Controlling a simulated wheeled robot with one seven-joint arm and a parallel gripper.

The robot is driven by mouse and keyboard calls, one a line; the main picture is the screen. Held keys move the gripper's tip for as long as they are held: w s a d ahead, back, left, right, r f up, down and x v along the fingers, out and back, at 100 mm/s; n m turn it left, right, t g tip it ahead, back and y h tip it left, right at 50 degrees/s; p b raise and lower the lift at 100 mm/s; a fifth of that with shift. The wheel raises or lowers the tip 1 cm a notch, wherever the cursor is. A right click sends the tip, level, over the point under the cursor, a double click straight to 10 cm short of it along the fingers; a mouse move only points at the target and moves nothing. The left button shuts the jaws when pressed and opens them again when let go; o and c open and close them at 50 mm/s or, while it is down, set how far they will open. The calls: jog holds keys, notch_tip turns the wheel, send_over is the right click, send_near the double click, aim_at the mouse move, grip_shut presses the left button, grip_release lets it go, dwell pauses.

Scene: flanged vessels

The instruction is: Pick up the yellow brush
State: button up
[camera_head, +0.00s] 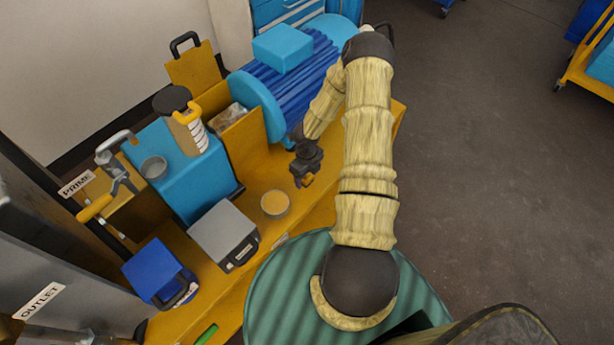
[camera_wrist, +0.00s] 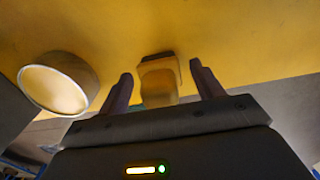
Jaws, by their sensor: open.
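My gripper (camera_head: 304,172) is low over the front edge of the yellow bench, just right of a small round cup. In the wrist view my gripper (camera_wrist: 165,88) is open, with one dark finger on each side of a small yellow block-like thing. This thing, which looks like the yellow brush (camera_wrist: 159,80), has a darker strip along its far edge. A bit of the brush (camera_head: 308,181) shows by the fingers in the head view. The fingers look apart from it, and its lower part is hidden behind the gripper body.
The round cup (camera_head: 275,204) stands close to the gripper and also shows in the wrist view (camera_wrist: 58,88). A grey box (camera_head: 222,233), a blue box (camera_head: 153,270) and a larger blue block (camera_head: 185,170) stand left. A blue ribbed flanged vessel (camera_head: 300,78) is behind.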

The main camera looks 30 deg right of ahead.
jog(key=shift+c, duration=0.5)
jog(key=c, duration=1)
jog(key=shift+o, duration=0.2)
jog(key=shift+r, duration=0.1)
notch_tip(320, 180, up, 10)
jog(key=shift+f+p, duration=0.1)
jog(key=shift+p, duration=0.45)
